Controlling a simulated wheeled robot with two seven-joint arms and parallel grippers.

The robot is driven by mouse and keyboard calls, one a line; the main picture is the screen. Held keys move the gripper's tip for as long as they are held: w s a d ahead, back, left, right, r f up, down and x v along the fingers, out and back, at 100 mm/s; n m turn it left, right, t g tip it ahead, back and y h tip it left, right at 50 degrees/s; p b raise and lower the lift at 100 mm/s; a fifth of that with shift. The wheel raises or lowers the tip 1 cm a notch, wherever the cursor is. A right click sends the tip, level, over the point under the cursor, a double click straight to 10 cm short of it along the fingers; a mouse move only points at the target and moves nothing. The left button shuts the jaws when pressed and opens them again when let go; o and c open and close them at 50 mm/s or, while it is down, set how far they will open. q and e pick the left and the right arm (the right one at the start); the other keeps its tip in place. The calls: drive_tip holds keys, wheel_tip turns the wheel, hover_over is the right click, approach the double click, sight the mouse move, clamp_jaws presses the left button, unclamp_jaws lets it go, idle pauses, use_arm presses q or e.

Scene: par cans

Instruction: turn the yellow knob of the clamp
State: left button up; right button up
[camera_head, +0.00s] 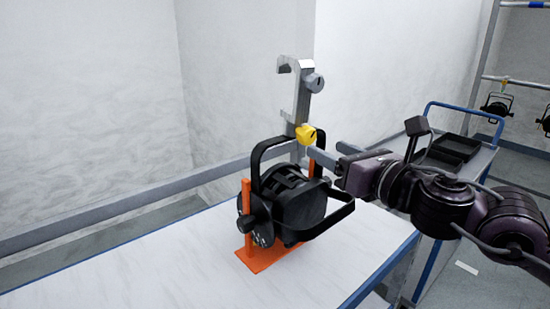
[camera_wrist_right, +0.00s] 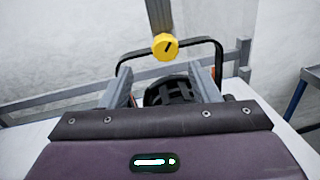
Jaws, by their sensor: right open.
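The yellow knob (camera_head: 306,134) sits low on the grey hook clamp (camera_head: 302,95), above the black yoke of the par can (camera_head: 288,203). The lamp stands in an orange stand (camera_head: 262,258) on the white table. My right gripper (camera_head: 322,150) comes in from the right, its fingers close to the knob in the head view. In the right wrist view the knob (camera_wrist_right: 165,46) is ahead of and above the gap between the two fingers (camera_wrist_right: 163,84). The fingers are apart with nothing between them. My left gripper is not in view.
The white table (camera_head: 120,265) is clear to the left of the lamp. A grey rail (camera_head: 130,202) runs behind it. A blue-handled cart (camera_head: 470,150) with black trays stands at the right. More lamps hang on a rack (camera_head: 497,106) at the far right.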

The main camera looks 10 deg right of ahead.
sight(310, 139)
drive_tip(key=shift+w+a+r+n+p, duration=0.15)
drive_tip(key=shift+w+p, duration=0.2)
drive_tip(key=shift+w, duration=0.2)
drive_tip(key=shift+w+d+r+n+p, duration=0.15)
drive_tip(key=shift+w+p, duration=0.15)
drive_tip(key=shift+w, duration=0.2)
drive_tip(key=p+x, duration=0.1)
drive_tip(key=x, duration=0.2)
drive_tip(key=shift+w+a+f, duration=0.15)
drive_tip(key=shift+w+a, duration=0.35)
drive_tip(key=shift+w, duration=0.25)
drive_tip(key=shift+f, duration=0.15)
drive_tip(key=c, duration=1)
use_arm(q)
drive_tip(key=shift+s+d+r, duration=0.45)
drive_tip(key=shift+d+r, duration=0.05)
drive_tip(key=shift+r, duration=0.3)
use_arm(e)
drive_tip(key=shift+m, duration=0.4)
